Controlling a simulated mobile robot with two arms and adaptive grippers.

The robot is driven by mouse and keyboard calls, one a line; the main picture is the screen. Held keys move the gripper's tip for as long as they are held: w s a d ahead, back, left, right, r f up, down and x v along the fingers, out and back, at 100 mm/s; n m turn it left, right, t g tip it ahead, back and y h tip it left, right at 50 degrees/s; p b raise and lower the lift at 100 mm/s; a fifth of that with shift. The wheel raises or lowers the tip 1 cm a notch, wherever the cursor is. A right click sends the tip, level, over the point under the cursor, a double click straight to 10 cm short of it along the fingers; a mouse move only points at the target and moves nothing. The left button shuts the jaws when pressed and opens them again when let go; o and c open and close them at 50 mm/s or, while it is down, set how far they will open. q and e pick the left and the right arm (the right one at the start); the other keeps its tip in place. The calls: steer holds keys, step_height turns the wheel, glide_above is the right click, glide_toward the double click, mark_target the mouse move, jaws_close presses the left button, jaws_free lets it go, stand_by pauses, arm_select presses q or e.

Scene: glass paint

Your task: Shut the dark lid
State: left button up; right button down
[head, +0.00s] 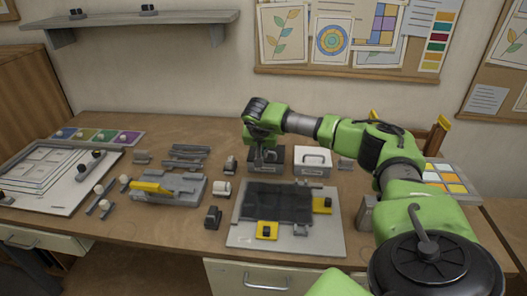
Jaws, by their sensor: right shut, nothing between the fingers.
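My right arm reaches in from the right. Its gripper (264,158) points down, shut and empty, over a dark box (279,158) at the back middle of the table. The gripper covers much of this box, so I cannot tell how far its dark lid is open, or whether the fingers touch it. A light box with a white top (312,158) stands just right of it. My left gripper is not in view.
A pale board with a dark panel (278,203) and yellow clamps (266,231) lies in front. A grey fixture with a yellow handle (152,187) stands to the left. A colour-tile tray (448,178) is at the right. Bare wood (165,231) shows at the front left.

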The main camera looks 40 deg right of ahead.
steer(key=shift+s+a+f, duration=0.15)
steer(key=shift+s+f, duration=0.15)
steer(key=shift+f, duration=0.3)
